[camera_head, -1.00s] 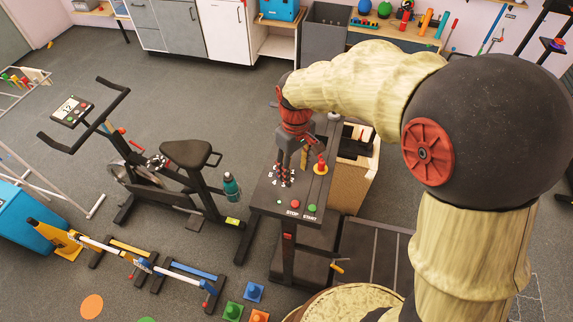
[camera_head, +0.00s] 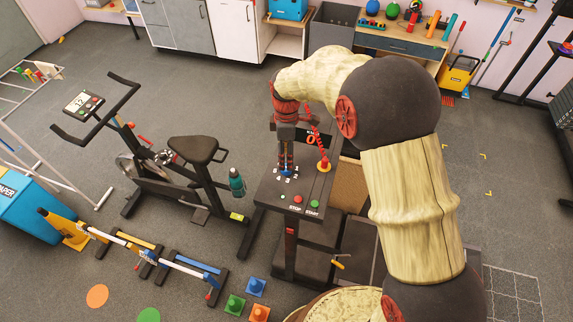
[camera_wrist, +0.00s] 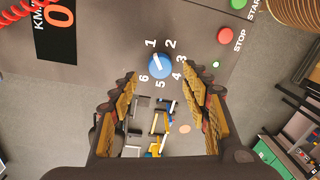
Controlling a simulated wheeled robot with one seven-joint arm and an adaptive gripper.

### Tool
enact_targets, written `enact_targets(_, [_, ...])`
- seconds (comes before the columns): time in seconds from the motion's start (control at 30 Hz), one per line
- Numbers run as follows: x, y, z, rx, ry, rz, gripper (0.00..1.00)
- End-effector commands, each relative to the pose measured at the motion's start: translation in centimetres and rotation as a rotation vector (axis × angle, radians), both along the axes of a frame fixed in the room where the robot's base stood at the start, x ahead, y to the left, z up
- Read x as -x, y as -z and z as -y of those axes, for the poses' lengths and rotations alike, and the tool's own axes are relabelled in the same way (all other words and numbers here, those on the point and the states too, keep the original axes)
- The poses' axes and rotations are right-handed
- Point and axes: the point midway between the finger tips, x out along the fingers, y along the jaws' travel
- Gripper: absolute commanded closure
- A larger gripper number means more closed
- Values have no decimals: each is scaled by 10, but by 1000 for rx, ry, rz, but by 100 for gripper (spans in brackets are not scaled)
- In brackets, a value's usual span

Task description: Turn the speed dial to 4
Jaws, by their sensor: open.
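The speed dial (camera_wrist: 159,67) is a blue round knob on the dark treadmill console (camera_wrist: 110,60), ringed by the white numbers 1 to 6. Its white pointer line slants toward the 1 in the wrist view. The 4 (camera_wrist: 177,76) lies at the lower right of the dial there. My gripper (camera_wrist: 159,80) is open, its fingers spread on the left and right below the dial in that view, with nothing between them. In the head view my gripper (camera_head: 286,160) points down over the dial (camera_head: 287,172), partly hiding it. I cannot tell whether the fingers touch it.
A red STOP button (camera_wrist: 225,36) and a green START button (camera_head: 315,204) sit on the console. The speed display (camera_wrist: 58,25) reads 0. An exercise bike (camera_head: 190,165) stands left.

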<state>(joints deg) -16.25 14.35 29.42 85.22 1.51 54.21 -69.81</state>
Motion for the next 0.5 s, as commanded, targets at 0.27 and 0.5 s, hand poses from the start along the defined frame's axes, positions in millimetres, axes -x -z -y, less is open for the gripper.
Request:
enact_targets(0.27, [3, 40, 0, 0, 1, -1, 53])
enact_targets(0.5, [3, 50, 0, 0, 2, 0, 53])
